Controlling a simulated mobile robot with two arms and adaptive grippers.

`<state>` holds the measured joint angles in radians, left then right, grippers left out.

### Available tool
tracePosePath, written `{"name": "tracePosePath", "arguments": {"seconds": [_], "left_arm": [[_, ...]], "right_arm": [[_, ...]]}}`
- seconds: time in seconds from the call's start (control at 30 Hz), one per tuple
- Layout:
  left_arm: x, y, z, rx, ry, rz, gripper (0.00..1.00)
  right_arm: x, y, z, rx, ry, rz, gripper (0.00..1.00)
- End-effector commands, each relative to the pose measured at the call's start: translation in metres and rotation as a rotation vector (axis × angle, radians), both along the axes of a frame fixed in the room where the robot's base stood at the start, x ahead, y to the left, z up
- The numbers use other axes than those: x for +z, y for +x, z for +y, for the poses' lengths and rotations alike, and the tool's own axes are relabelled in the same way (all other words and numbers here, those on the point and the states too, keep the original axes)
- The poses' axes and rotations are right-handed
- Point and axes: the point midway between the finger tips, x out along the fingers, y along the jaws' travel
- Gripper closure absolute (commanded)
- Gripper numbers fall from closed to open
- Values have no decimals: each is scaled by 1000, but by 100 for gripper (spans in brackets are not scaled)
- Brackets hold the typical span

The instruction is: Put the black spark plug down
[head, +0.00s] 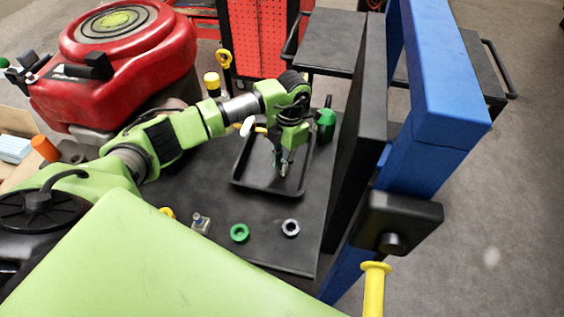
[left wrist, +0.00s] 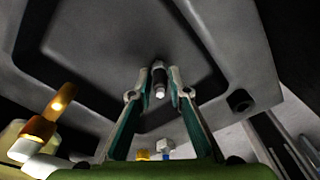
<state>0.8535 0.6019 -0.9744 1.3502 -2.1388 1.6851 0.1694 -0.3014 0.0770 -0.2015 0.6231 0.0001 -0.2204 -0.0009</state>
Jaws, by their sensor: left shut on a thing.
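My left gripper (head: 284,168) points down over the black tray (head: 240,183) on the dark table. In the left wrist view its two fingers (left wrist: 155,92) are shut on the black spark plug (left wrist: 158,76), which has a dark body and a pale tip. The plug is over the tray's recessed floor (left wrist: 95,50). I cannot tell whether it touches the floor. In the head view the plug is too small to make out clearly between the fingertips. My right gripper is not in view.
A green ring (head: 239,233) and a grey ring (head: 290,228) lie in front of the tray, near a small metal part (head: 200,222). A green bottle (head: 326,122) stands behind it. A blue post (head: 440,100) rises at right, a red engine (head: 125,70) at left.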

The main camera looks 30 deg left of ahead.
Motion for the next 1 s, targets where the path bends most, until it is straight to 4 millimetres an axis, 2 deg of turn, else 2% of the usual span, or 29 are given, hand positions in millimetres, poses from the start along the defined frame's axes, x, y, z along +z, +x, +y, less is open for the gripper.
{"name": "tracePosePath", "arguments": {"seconds": [0.03, 0.07, 0.1, 0.13, 0.43, 0.57, 0.67, 1.0], "left_arm": [[-3, 0, 0, 1, 0, 0, 100], [-2, 0, 0, 1, 0, 0, 78], [-2, 0, 0, 1, 0, 0, 67], [-2, 0, 0, 0, 0, 0, 66], [-2, 0, 0, 0, 0, 0, 66], [6, 0, 0, 0, -1, 0, 66], [21, 1, 0, 0, -1, -2, 66], [96, 10, -4, 0, 0, -2, 66]], "right_arm": [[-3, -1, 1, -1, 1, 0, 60], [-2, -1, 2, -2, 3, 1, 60], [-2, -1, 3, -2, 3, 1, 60], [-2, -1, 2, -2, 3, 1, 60], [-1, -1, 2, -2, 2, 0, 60], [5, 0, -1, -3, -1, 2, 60], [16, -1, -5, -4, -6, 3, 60], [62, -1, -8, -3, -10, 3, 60]]}}
